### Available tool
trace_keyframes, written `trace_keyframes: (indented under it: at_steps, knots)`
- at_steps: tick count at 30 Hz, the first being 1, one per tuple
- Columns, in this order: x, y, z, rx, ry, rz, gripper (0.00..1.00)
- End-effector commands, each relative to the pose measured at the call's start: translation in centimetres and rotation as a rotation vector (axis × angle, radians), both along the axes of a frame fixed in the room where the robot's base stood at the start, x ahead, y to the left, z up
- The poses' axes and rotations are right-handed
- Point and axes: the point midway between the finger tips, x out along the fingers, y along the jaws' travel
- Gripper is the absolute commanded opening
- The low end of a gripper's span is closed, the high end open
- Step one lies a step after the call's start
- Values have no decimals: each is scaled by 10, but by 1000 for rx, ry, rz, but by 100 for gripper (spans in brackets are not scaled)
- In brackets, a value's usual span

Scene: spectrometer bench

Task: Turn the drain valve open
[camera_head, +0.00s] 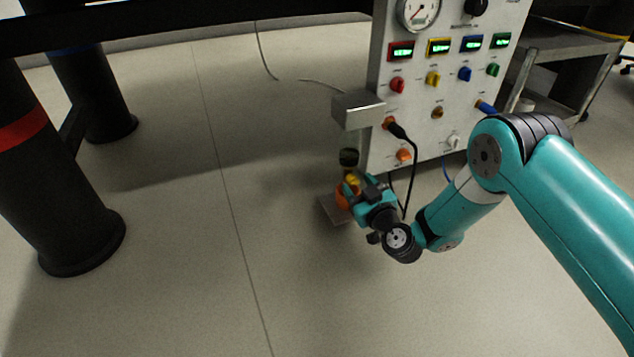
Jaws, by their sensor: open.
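What looks like the drain valve is a small fitting low in front of the panel's left edge, with an orange part (344,197), a yellow part (351,179) and a dark round piece (348,157) above. My gripper (354,189) is right at the orange and yellow parts, coming from the lower right. Its jaws are open, but the fingertips are small and partly hidden, so I cannot tell whether they touch or surround the handle. My wrist hides the fitting's right side.
The white control panel (430,130) has coloured knobs, displays and a gauge (418,12). A metal box (358,110) juts out above the fitting; a grey plate (335,209) lies below it. A black cable (414,170) hangs close to my wrist. Black table legs (95,235) stand left; the floor between is clear.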

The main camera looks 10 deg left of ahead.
Motion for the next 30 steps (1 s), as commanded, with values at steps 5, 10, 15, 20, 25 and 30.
trace_keyframes:
  at_steps: [5,10,15,20,25,30]
  knots:
    - [9,-11,0,-1,-1,-24,54]
    - [8,-4,0,0,-1,-16,54]
    - [6,1,0,0,-1,-9,47]
    - [6,1,0,-1,-2,-8,10]
    - [6,1,1,14,8,-9,5]
    - [6,0,4,151,104,-10,5]
